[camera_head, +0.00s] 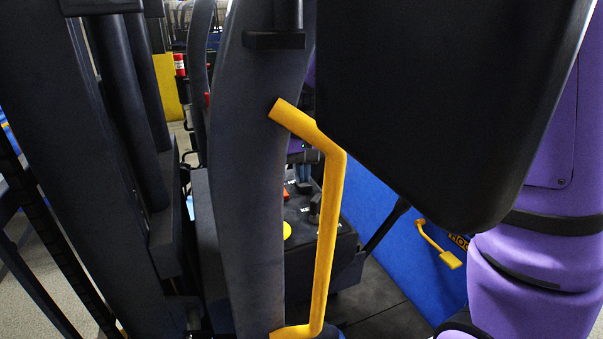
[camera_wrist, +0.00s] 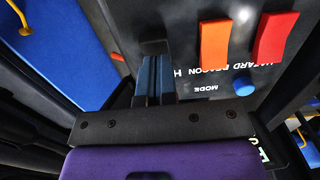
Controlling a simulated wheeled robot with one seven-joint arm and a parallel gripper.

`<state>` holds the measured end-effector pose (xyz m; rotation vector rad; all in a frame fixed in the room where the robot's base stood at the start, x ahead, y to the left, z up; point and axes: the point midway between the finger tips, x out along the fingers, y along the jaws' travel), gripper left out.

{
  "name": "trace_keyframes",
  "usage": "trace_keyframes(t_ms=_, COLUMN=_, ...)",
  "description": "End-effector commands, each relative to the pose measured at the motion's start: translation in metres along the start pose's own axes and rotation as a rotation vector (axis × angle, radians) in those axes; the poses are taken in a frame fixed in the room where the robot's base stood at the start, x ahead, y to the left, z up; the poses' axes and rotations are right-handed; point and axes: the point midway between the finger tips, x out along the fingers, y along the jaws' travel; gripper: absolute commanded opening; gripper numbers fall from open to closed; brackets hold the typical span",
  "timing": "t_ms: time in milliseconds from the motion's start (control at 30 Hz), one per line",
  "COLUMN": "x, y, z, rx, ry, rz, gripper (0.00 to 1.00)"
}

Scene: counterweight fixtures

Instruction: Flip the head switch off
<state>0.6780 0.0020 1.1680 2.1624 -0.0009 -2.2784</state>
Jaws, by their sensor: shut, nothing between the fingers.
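In the wrist view my gripper (camera_wrist: 154,75) is shut and empty, its dark fingers side by side over the control panel (camera_wrist: 195,12). An orange switch (camera_wrist: 214,42) and a red-orange switch (camera_wrist: 272,37) stand right of the fingers, by upside-down lettering reading HAZARD, BEACON and an H cut off by the fingers.
A yellow grab rail (camera_head: 328,220) and a dark post (camera_head: 247,190) stand in front of the panel in the head view. A blue knob (camera_wrist: 244,86) sits beside the word MODE. A blue wall panel (camera_head: 375,225) with a small yellow handle (camera_head: 438,246) lies to the right.

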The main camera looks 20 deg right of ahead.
Motion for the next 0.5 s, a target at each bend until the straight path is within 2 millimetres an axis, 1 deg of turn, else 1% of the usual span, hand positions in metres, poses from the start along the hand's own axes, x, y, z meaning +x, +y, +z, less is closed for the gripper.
trace_keyframes(t_ms=167, x=-0.012, y=0.001, z=-0.002, rx=0.001, ry=0.003, rz=0.0, gripper=0.0)
trace_keyframes(t_ms=267, x=-0.027, y=0.002, z=-0.004, rx=0.001, ry=0.004, rz=0.0, gripper=0.0)
trace_keyframes(t_ms=500, x=-0.078, y=0.002, z=-0.011, rx=0.0, ry=0.004, rz=0.0, gripper=0.0)
